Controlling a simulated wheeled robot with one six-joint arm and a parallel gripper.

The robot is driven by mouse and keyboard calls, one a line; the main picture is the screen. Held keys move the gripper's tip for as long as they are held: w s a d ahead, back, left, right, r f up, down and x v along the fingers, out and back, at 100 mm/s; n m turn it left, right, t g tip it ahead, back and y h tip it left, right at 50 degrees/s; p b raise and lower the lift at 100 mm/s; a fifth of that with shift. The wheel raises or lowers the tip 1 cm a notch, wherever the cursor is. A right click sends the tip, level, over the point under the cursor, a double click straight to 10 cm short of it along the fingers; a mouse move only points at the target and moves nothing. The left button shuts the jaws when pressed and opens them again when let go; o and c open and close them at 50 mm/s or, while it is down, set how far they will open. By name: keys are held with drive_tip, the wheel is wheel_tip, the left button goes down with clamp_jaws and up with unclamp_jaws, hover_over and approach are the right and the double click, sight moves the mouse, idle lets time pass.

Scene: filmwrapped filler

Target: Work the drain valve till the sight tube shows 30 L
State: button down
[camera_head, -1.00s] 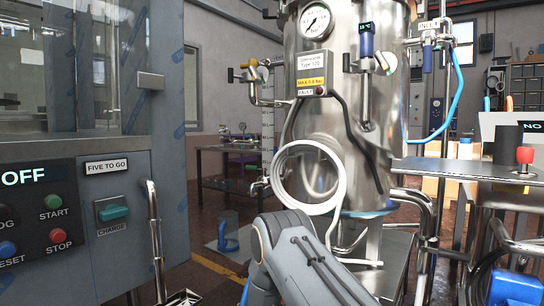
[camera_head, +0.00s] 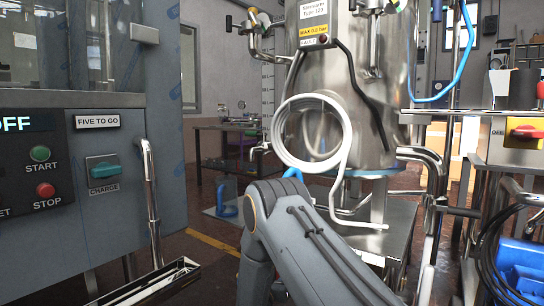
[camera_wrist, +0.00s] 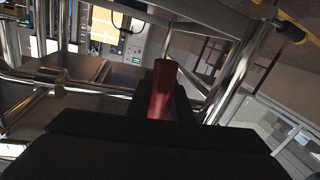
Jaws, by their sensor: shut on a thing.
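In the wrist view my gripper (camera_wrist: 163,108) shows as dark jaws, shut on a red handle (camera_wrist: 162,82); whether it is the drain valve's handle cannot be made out. In the head view my grey arm reaches towards the foot of the steel tank (camera_head: 340,115) and hides the gripper and the handle. A narrow vertical marked strip (camera_head: 267,92), perhaps the sight tube, stands just left of the tank. Its level and figures are too small to read.
A coiled white hose (camera_head: 287,160) hangs at the tank's front. A grey cabinet (camera_head: 150,200) with START and STOP buttons stands close on the left. Steel pipes (camera_head: 432,170) and a blue object (camera_head: 520,268) crowd the right. A bench (camera_head: 210,150) stands behind.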

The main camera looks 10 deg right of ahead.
drive_tip(key=shift+w+a+m+b, duration=0.35)
drive_tip(key=shift+m+b, duration=0.35)
drive_tip(key=shift+b, duration=0.2)
drive_tip(key=c, duration=1.6)
unclamp_jaws()
drive_tip(key=shift+p+v, duration=1.85)
drive_tip(key=shift+v, duration=2.05)
